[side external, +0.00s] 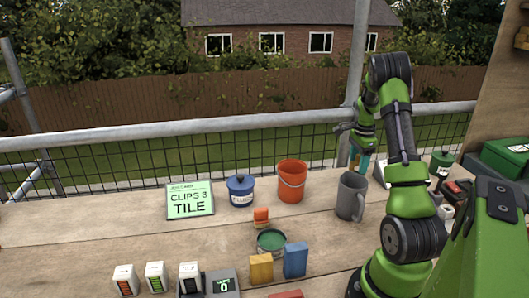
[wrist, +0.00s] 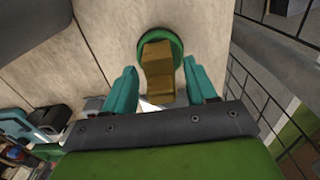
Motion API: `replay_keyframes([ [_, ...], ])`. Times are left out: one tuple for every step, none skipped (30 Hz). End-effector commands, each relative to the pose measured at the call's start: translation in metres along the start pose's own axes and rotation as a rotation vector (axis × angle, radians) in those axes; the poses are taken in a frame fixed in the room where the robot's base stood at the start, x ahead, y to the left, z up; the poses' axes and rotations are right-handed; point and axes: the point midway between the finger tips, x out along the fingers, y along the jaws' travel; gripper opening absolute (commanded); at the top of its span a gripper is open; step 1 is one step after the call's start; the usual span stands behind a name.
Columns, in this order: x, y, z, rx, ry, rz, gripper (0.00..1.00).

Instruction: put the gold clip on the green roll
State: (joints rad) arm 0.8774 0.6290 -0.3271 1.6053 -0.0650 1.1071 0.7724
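In the wrist view, the gold clip (wrist: 157,72) shows between the two teal fingertips of my gripper (wrist: 160,80). A narrow gap shows on each side of it, so the fingers look open around it and apart from it. The green roll (wrist: 178,45) shows as a round green rim behind the gold clip, which covers most of it. The clip looks to be on or directly over the roll; contact cannot be told. In the side view, my gripper (side external: 360,158) points down behind the grey mug. The clip and roll are not clearly visible there.
The grey mug (side external: 350,197) and orange bucket (side external: 291,182) stand close to my gripper. A blue-lidded pot (side external: 241,190), a sign reading "CLIPS 3 TILE" (side external: 190,201), a green tin (side external: 271,242) and yellow (side external: 261,268) and blue (side external: 295,260) blocks stand leftward. Wire mesh (wrist: 265,95) is close by.

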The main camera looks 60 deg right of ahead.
Motion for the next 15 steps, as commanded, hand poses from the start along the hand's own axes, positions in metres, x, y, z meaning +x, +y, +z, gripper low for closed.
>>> replay_keyframes([
  [0.000,0.000,0.000,0.000,0.000,0.000,0.57],
  [0.000,0.000,0.000,0.000,0.000,0.000,0.57],
  [0.000,0.000,0.000,0.000,0.000,0.000,0.57],
  [0.000,0.000,0.000,0.000,0.000,0.000,0.57],
  [-0.001,0.000,0.000,0.000,0.000,-0.001,0.57],
  [-0.003,0.000,0.000,0.000,0.000,-0.001,0.57],
  [-0.005,0.000,0.000,0.000,0.000,-0.002,0.57],
  [-0.007,-0.001,0.000,0.000,0.000,-0.003,0.57],
  [-0.013,-0.001,0.000,0.000,0.001,-0.004,0.57],
  [-0.017,-0.001,0.000,0.000,0.001,-0.004,0.57],
  [-0.022,-0.001,0.000,0.000,0.002,-0.005,0.57],
  [-0.030,-0.001,0.000,-0.001,0.002,-0.005,0.57],
  [-0.037,-0.001,0.000,0.000,0.001,-0.007,0.57],
  [-0.043,-0.001,0.000,-0.001,0.002,-0.007,0.57],
  [-0.052,-0.001,0.000,-0.001,0.002,-0.006,0.57],
])
